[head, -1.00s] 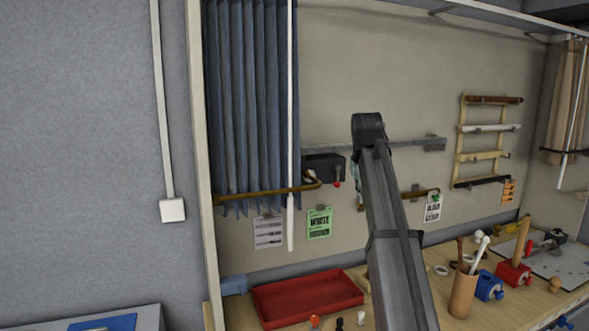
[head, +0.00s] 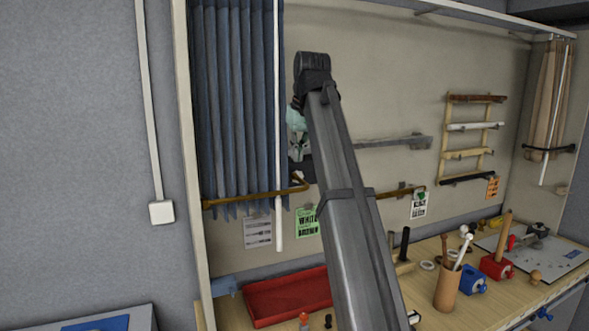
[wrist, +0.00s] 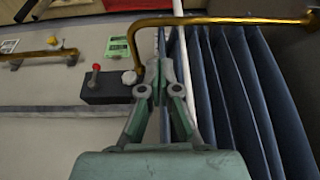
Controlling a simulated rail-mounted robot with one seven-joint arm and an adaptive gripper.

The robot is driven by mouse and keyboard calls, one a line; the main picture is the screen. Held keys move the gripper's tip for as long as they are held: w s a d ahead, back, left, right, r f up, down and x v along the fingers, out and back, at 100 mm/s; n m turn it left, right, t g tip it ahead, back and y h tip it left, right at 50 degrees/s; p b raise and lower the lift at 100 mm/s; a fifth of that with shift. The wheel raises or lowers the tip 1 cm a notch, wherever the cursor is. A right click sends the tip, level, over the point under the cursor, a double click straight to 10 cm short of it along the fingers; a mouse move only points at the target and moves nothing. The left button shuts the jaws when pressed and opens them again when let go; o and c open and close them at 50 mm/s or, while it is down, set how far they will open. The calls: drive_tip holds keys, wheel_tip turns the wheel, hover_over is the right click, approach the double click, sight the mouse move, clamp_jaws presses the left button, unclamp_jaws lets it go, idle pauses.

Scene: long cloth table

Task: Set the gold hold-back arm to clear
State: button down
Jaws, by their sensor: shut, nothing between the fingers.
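The gold hold-back arm (head: 255,197) runs level across the front of the blue curtain (head: 235,110), and its hooked right end is bent upward. In the wrist view, which is turned over, the gold arm (wrist: 225,20) crosses the top and its hook bends down just left of my fingertips. My gripper (wrist: 163,62) is shut and empty, with its tips close to the hook and the white rod. I cannot tell whether they touch. In the head view my gripper (head: 298,145) is partly hidden behind my arm.
A white rod (head: 278,130) hangs at the curtain's right edge. A dark box with a red-knobbed lever (wrist: 108,85) is beside the hook. A second gold bar (wrist: 40,55) is on the wall. A red tray (head: 275,297) and several tools are on the table below.

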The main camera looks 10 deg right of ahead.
drive_tip(key=p+x, duration=0.3)
drive_tip(key=x, duration=0.6)
drive_tip(key=shift+f+p, duration=0.25)
drive_tip(key=shift+p, duration=0.1)
drive_tip(key=shift+d, duration=0.1)
